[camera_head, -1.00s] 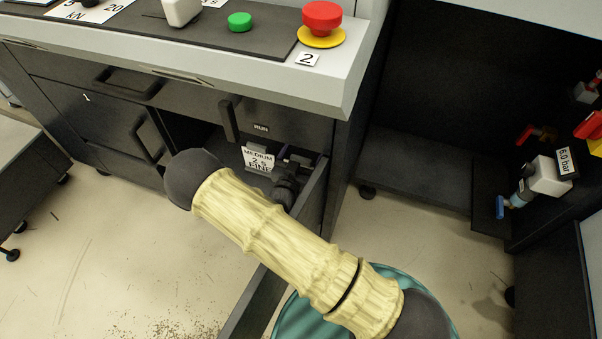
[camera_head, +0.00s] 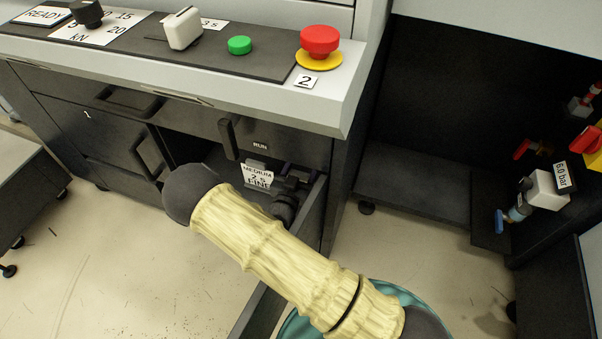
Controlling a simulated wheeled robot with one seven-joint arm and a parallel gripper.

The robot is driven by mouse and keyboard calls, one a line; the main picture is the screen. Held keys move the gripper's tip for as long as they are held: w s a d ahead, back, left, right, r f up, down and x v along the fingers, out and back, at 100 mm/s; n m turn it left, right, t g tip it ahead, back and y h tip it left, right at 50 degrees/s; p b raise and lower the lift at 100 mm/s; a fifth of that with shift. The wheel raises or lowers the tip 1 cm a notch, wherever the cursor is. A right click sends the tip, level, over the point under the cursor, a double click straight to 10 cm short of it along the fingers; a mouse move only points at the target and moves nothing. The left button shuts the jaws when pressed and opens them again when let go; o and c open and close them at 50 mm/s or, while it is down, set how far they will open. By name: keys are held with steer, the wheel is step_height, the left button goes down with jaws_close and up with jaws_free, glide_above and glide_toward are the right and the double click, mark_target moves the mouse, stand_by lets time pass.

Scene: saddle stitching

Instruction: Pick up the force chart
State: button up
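A white card (camera_head: 257,177) printed "MEDIUM 2 s FINE" stands tilted inside the open drawer (camera_head: 312,215) below the machine's front panel; it appears to be the force chart. Its lower edge is partly hidden by my arm. My arm, in a pale yellow sleeve, crosses the lower middle of the view in front of the drawer. My gripper (camera_head: 293,182) seems to be the dark shape just right of the card, inside the drawer. Its fingers are too small and too covered to read, and I cannot tell whether they touch the card.
The console above carries a red button (camera_head: 320,41) on a yellow base, a green button (camera_head: 239,45), a white switch (camera_head: 183,29) and a dark knob (camera_head: 87,13). A cabinet with valves and a "6.0 bar" label (camera_head: 562,176) stands right.

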steer(key=s+a+r+p, duration=0.2)
steer(key=s+a+p, duration=0.2)
steer(key=s+a, duration=0.7)
steer(key=a, duration=0.2)
steer(key=shift+s+a+r, duration=0.25)
steer(key=shift+s+a, duration=0.05)
steer(key=shift+s, duration=0.1)
steer(key=shift+r, duration=0.1)
